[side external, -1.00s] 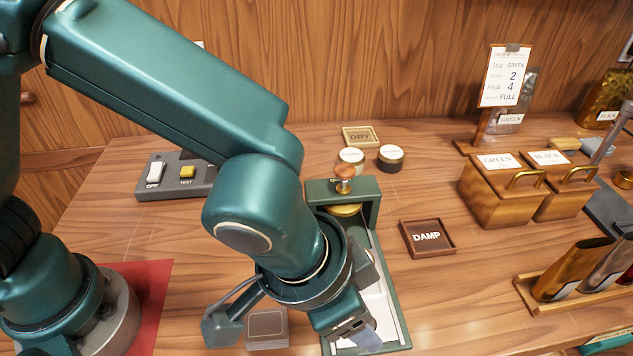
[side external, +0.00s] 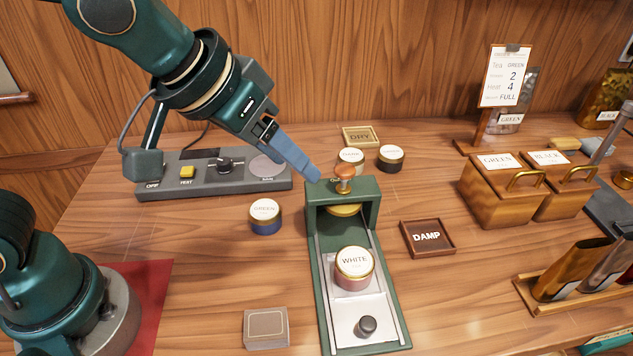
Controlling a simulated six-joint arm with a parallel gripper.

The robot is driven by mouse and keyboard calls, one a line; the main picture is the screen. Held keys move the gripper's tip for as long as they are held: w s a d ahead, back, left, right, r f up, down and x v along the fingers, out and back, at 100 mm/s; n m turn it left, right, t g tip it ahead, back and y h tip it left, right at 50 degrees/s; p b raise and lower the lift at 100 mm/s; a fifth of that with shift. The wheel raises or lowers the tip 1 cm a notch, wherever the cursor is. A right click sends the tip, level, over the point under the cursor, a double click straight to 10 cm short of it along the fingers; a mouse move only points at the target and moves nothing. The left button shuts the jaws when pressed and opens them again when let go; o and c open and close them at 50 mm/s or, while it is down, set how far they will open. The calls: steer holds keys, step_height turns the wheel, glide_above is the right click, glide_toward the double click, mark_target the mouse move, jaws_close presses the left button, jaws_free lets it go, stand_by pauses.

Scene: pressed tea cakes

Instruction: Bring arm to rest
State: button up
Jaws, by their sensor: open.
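My gripper (side external: 312,174) is open and empty, with its blue fingers pointing down to the right. It hangs above the table near the top left corner of the green press (side external: 368,189). In this view one finger largely hides the other, and I cannot tell the gap to the press. My arm reaches in from the upper left, bent at the wrist over the grey control panel (side external: 143,190).
A WHITE tin (side external: 355,268) and a dark knob (side external: 366,326) are on the press slide. A GREEN tin (side external: 265,216) stands left of it. A DAMP tray (side external: 428,238), wooden boxes (side external: 497,190) and a DRY tray (side external: 360,136) lie right and behind.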

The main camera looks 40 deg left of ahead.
steer(key=s+a+r+n+y, duration=0.15)
steer(key=s+a, duration=0.25)
steer(key=a, duration=0.5)
steer(key=s+a+f, duration=0.2)
steer(key=s+f, duration=0.1)
steer(key=s, duration=0.3)
steer(key=shift+s+f+g, duration=0.3)
steer(key=shift+s+g, duration=0.05)
steer(key=shift+g, duration=0.05)
steer(key=shift+m, duration=0.25)
